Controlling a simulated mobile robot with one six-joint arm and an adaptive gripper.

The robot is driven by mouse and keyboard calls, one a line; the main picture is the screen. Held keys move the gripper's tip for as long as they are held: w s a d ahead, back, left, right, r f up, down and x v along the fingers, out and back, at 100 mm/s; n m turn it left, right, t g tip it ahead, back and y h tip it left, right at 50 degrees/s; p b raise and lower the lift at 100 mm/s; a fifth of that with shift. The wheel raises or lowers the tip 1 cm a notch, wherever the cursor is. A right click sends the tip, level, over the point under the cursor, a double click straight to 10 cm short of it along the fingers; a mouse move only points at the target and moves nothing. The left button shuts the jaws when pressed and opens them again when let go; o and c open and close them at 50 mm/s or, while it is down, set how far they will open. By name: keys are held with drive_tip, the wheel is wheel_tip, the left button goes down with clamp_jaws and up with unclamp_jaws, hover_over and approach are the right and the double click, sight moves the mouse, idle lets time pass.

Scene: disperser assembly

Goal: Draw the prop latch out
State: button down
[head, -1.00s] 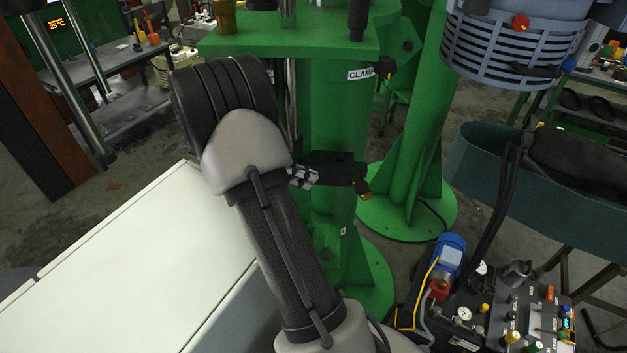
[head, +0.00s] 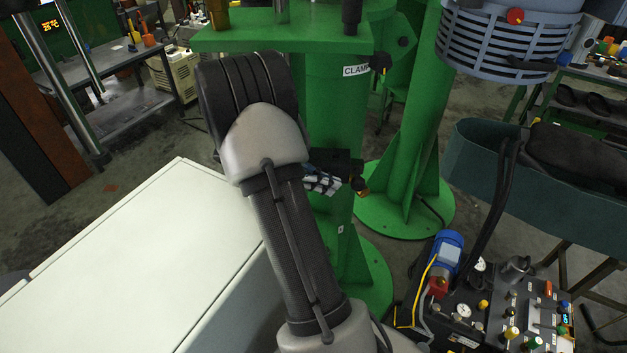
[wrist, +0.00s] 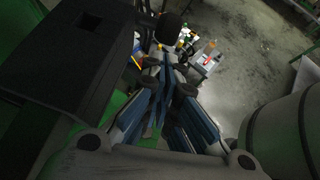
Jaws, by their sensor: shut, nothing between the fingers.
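A black block (head: 340,160) juts from the green column, with a dark and brass-coloured knob (head: 361,187) at its right end; I take this knob for the prop latch, but no label confirms it. My gripper (head: 330,186) is just left of the knob and below the block, largely hidden behind my arm. In the wrist view my gripper's fingers (wrist: 164,62) are together and empty. The black block (wrist: 65,60), with a square hole, fills the upper left there. A dark rounded knob (wrist: 171,29) lies just beyond the fingertips. I cannot tell whether they touch.
A green column with a CLAMP label (head: 356,71) and a small dark lever stands behind my arm. A white cabinet (head: 150,260) is at the lower left. A control panel (head: 535,320) and blue motor (head: 447,252) are at the lower right. A teal trough (head: 480,165) is at right.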

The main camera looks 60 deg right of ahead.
sight(352, 185)
drive_tip(key=shift+x, duration=1.15)
drive_tip(key=s+d, duration=0.1)
drive_tip(key=s, duration=0.1)
drive_tip(key=s+d, duration=0.1)
drive_tip(key=s, duration=0.1)
drive_tip(key=s+d, duration=0.1)
drive_tip(key=s, duration=0.1)
drive_tip(key=shift+d+p, duration=0.15)
drive_tip(key=shift+p, duration=0.2)
drive_tip(key=shift+w, duration=0.15)
drive_tip(key=v, duration=1.2)
